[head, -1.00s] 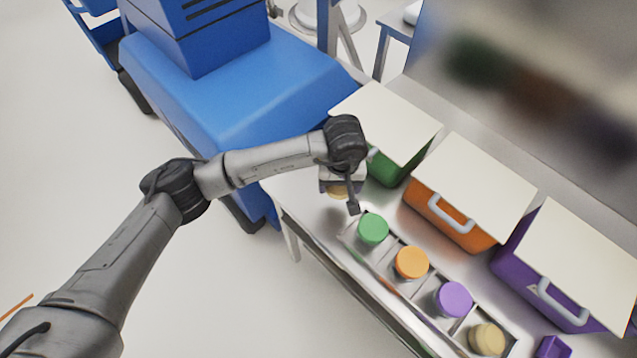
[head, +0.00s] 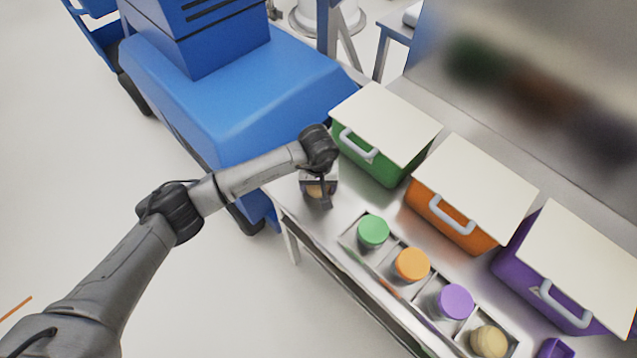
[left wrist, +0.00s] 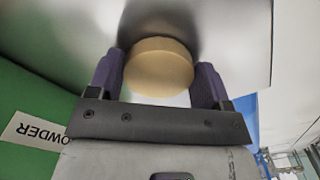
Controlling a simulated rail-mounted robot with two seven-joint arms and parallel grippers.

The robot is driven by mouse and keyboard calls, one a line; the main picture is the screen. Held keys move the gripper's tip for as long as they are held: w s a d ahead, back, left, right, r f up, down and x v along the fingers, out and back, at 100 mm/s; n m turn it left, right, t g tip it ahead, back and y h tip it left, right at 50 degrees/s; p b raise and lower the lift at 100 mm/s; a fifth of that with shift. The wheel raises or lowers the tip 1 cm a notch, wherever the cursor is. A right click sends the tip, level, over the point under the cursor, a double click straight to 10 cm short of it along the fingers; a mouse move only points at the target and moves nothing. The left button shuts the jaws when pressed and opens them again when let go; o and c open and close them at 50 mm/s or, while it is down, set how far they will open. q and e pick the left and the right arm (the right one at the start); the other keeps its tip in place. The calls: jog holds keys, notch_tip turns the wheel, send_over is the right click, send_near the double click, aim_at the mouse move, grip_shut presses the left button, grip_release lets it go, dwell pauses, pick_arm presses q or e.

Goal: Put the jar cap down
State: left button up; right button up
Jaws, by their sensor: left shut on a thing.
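The round tan jar cap (left wrist: 162,70) is between the two dark purple fingers of my left gripper (left wrist: 160,82) in the left wrist view. The gripper is shut on it. In the head view my left gripper (head: 320,197) is over the left end of the metal table (head: 345,205), and the cap (head: 314,190) shows partly behind it. The cap is close to the metal surface; I cannot tell whether it touches it. My right gripper is not in view.
A divided tray holds jars with green (head: 373,231), orange (head: 412,264), purple (head: 455,301) and tan (head: 489,341) tops. Behind stand green (head: 372,163), orange (head: 447,219) and purple (head: 538,285) bins with white lids. Bare table lies between the green bin and the tray.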

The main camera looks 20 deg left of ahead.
pick_arm(q)
jog(key=shift+f, duration=0.15)
jog(key=shift+f, duration=0.15)
jog(key=o, duration=0.9)
jog(key=shift+r, duration=0.35)
notch_tip(320, 180, up, 12)
jog(key=shift+p, duration=0.35)
jog(key=shift+f, duration=0.1)
